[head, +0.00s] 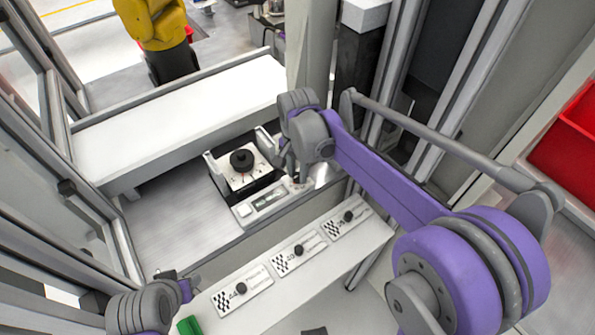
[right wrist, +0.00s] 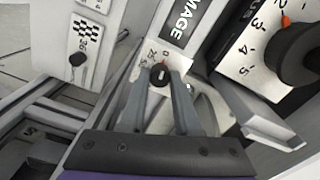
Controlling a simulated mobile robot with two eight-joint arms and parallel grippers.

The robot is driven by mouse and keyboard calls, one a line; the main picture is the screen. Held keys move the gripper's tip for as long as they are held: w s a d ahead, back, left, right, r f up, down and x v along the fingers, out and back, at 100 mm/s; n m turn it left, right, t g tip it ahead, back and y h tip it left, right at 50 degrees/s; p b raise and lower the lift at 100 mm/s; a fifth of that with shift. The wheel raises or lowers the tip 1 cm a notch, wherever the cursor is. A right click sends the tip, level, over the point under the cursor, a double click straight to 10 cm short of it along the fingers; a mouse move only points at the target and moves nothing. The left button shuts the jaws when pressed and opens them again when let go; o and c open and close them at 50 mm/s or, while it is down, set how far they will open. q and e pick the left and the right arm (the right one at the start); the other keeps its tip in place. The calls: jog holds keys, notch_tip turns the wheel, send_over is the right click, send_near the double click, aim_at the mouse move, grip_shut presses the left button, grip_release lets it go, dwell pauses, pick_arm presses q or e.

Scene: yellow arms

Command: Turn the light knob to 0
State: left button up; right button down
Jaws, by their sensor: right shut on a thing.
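The light knob (right wrist: 159,75) is a small black knob on a white plate with printed dial marks, in the right wrist view. An orange mark shows at its upper edge, near a printed 0. My right gripper (right wrist: 160,88) has its two grey fingers on either side of the knob and is shut on it. In the head view my right gripper (head: 298,172) reaches down at the right end of the control panel, and it and the arm hide most of the knob. My left gripper (head: 188,284) is at the lower left, away from the panel; its fingers are too unclear to judge.
A larger black dial (head: 241,160) with printed numbers stands left of my right gripper. A white ledge (head: 374,240) in front carries several checkered plates with small black knobs. A green block (head: 188,326) is near my left gripper. A red bin (head: 570,140) is far right.

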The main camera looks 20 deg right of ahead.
aim_at(298, 175)
dwell(0.3)
jog(key=c, duration=0.6)
grip_release()
notch_tip(298, 175, up, 11)
jog(key=shift+f+p, duration=0.1)
jog(key=shift+p, duration=0.25)
